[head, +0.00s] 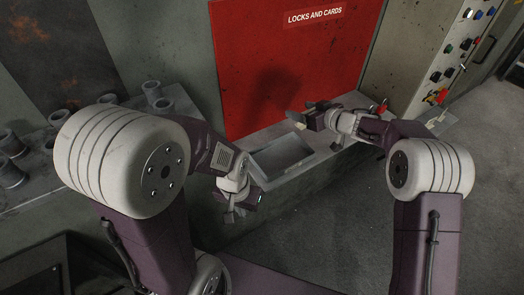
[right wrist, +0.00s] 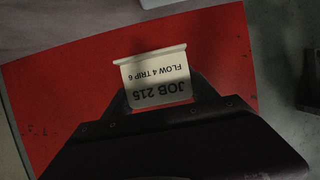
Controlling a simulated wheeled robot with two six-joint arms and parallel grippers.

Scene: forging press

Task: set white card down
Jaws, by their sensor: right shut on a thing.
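The white card (right wrist: 157,80) is between the fingers of my right gripper (right wrist: 160,104) in the right wrist view. Its print, "JOB 215" and "FLOW 4 TRIP 6", reads upside down there. My right gripper also shows in the head view (head: 302,117), shut on the card, in front of the red "LOCKS AND CARDS" board (head: 290,60) and above the grey ledge. The card looks small and pale there. My left gripper (head: 236,213) hangs low near the ledge's front left; its fingers are too small to judge.
The grey ledge (head: 318,158) below the board carries a shallow grey tray (head: 281,152). A small red item (head: 381,107) sits at its right end. Several dark cylinders (head: 152,90) stand at left. A button panel (head: 462,45) is at right. The floor at right is clear.

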